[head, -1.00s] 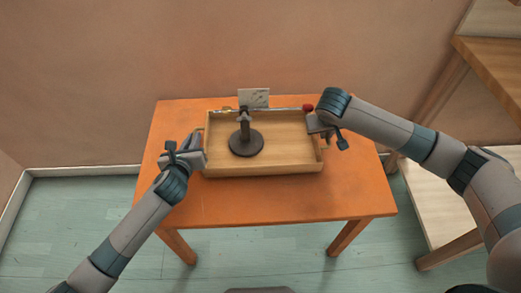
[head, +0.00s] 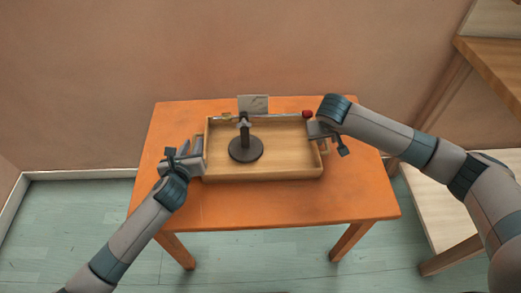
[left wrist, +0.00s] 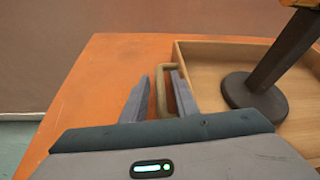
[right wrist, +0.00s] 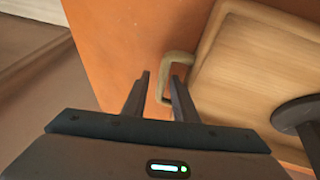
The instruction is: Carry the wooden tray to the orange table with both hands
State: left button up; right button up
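The wooden tray (head: 265,175) rests on the orange table (head: 265,205), near its middle. A dark stand with a round base (head: 246,150) stands upright inside it. My left gripper (head: 196,146) is at the tray's left end; in the left wrist view its fingers (left wrist: 160,90) are apart, with the tray's left handle (left wrist: 163,85) between them. My right gripper (head: 318,133) is at the right end; in the right wrist view its fingers (right wrist: 162,80) are apart around the right handle (right wrist: 172,68), with visible gaps.
A thin bar with a red end (head: 307,114) crosses the tray's back part. A small pale card (head: 254,103) stands behind it. A wooden shelf unit (head: 490,65) is at the right. The table's front and left parts are clear, with wall behind.

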pick_arm(q)
jog(key=shift+s+d, duration=0.1)
pick_arm(e)
jog(key=shift+a, duration=0.2)
pick_arm(q)
jog(key=v, duration=1.1)
jog(key=shift+s+r, duration=0.2)
jog(key=shift+s, duration=0.15)
pick_arm(e)
jog(key=v, duration=1.2)
jog(key=shift+s, duration=0.1)
